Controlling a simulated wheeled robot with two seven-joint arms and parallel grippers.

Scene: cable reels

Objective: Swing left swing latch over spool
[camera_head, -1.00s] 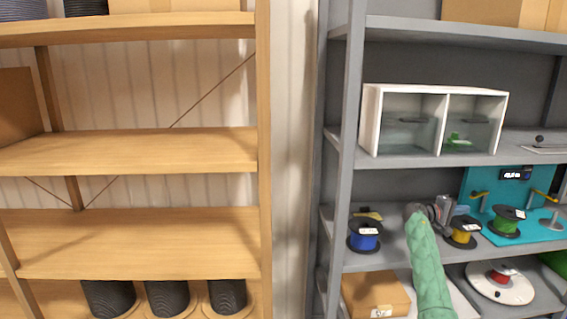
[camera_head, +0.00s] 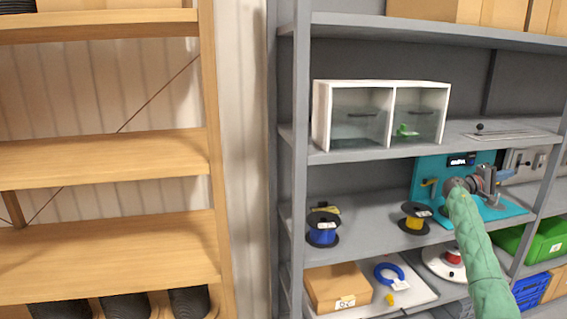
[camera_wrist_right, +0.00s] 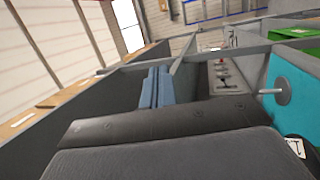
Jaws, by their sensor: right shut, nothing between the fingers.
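The teal board (camera_head: 482,158) stands on the middle grey shelf with a small dark display on it. Its left swing latch, with a yellow end (camera_head: 428,183), shows at the board's left side. My right gripper (camera_head: 497,183) is in front of the board's right half, shut and empty. Its blue-grey fingers (camera_wrist_right: 155,88) lie together in the wrist view. My arm and gripper hide the board's green spool and right latch in the head view. In the wrist view, a metal peg (camera_wrist_right: 272,92) stands out by the teal board, and a black edge with a white tag (camera_wrist_right: 296,147) shows below it.
Left of the board stand a yellow spool (camera_head: 415,218) and a blue spool (camera_head: 322,230). A white two-part cabinet (camera_head: 386,87) is on the shelf above. Below are a cardboard box (camera_head: 338,285), a blue ring (camera_head: 389,272) and a green bin (camera_head: 545,245). A wooden rack (camera_head: 105,155) stands left.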

